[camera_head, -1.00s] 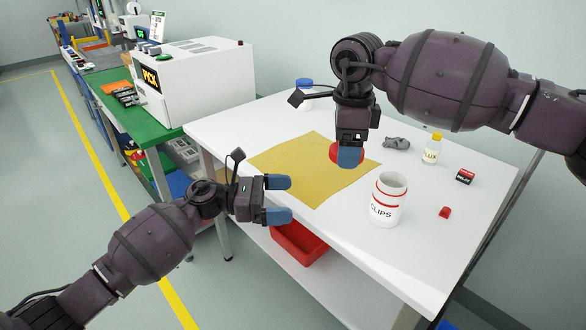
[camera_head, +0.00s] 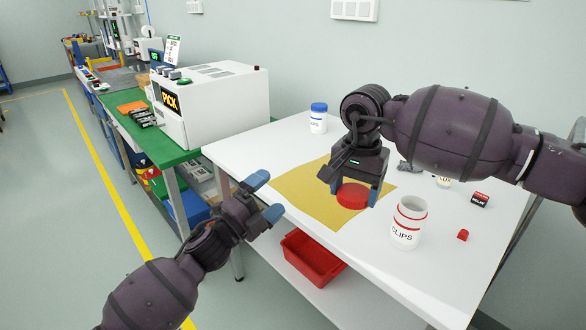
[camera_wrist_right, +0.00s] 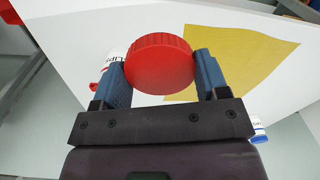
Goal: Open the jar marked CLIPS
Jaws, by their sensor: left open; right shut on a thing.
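The white jar marked CLIPS (camera_head: 408,230) stands upright and open on the white table, with red bands around its neck. Its top is uncovered. My right gripper (camera_head: 352,190) is shut on a round red lid (camera_head: 353,196), which is over the yellow cloth, apart from the jar and to its left; I cannot tell whether it touches the cloth. In the right wrist view the ribbed red lid (camera_wrist_right: 159,63) sits between the two blue fingers. My left gripper (camera_head: 264,197) is open and empty off the table's near left edge.
The yellow cloth (camera_head: 300,192) lies on the white table (camera_head: 245,150). A blue-lidded jar (camera_head: 318,120) stands at the back. A black-and-red box (camera_head: 480,200) and small red piece (camera_head: 463,235) lie right of the jar. A red bin (camera_head: 312,262) sits on the lower shelf.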

